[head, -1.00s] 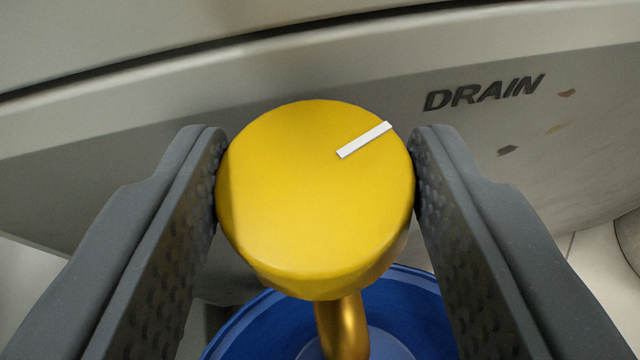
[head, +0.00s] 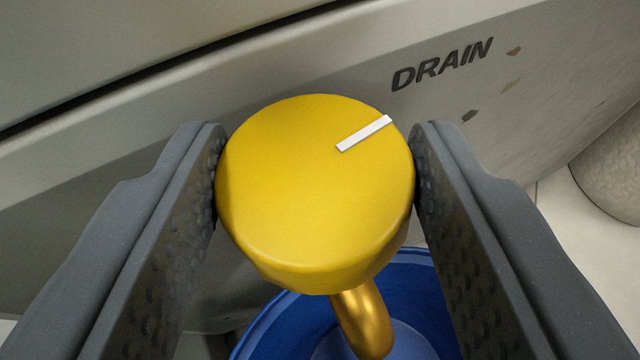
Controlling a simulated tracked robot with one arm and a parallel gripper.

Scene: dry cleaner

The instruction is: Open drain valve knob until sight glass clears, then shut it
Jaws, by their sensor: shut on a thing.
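The drain valve knob (head: 300,205) is a round yellow knob with a white line mark near its upper right edge. The mark slants up to the right. My gripper (head: 316,175) is shut on the knob, with one grey textured finger against each side. A brass spout (head: 364,318) comes out below the knob. The word DRAIN (head: 442,64) is printed on the pale machine panel (head: 320,60) behind it. No sight glass is in view. I see no liquid at the part of the spout that shows.
A blue bucket (head: 425,285) stands under the spout, partly hidden by the knob and my right finger. A rounded grey object (head: 610,170) stands on the pale floor at the right. The panel has a few chipped spots right of the knob.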

